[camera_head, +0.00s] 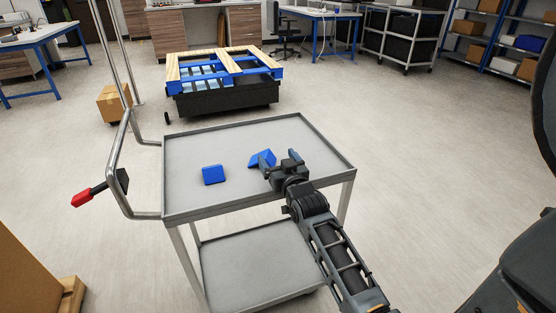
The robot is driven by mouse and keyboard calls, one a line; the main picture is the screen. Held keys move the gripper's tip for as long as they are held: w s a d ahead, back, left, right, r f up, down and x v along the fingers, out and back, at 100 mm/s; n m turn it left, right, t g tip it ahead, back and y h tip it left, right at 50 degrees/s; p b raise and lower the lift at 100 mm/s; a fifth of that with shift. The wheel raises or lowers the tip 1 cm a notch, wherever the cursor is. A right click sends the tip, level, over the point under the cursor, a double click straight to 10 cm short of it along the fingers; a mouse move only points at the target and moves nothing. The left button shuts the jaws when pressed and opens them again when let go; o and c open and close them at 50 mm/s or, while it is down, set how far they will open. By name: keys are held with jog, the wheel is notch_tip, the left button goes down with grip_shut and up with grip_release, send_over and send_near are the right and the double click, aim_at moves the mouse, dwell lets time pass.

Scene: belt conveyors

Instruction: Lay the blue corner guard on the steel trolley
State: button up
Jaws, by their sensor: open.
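The steel trolley (225,146) stands in the middle of the view, with a grey rimmed top and a lower shelf (255,268). One blue piece (213,175) lies on its top, left of my gripper. A second blue, angled piece (261,158) is on or just above the top, right beside my gripper and partly hidden by it. I cannot tell which of the two is the task's blue corner guard. My gripper (279,168) is open over the right part of the trolley top. Whether the angled piece touches the fingers is unclear.
The trolley's tube handle (118,165) is on the left, near a red-tipped lever (84,199). A blue and wooden pallet (222,70) on a dark base stands behind. Cardboard boxes (113,102) are at the left. The floor right of the trolley is clear.

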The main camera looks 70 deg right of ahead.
jog(key=shift+r, duration=0.2)
jog(key=v, duration=1.2)
jog(key=s+a+n+t+y, duration=0.1)
jog(key=s+a+n+y, duration=0.15)
jog(key=a, duration=0.75)
jog(key=s+a+n+t+y, duration=0.1)
jog(key=a+n+t+y, duration=0.15)
jog(key=a, duration=0.65)
jog(key=s+a+r+n+y, duration=0.4)
jog(key=s+a+r+y, duration=0.2)
jog(key=s+a, duration=0.5)
jog(key=a+y, duration=0.2)
jog(key=shift+s+a+n+y, duration=0.2)
jog(key=shift+s+n+y, duration=0.1)
jog(key=shift+s+n, duration=0.1)
jog(key=shift+g, duration=0.25)
jog(key=shift+c, duration=0.4)
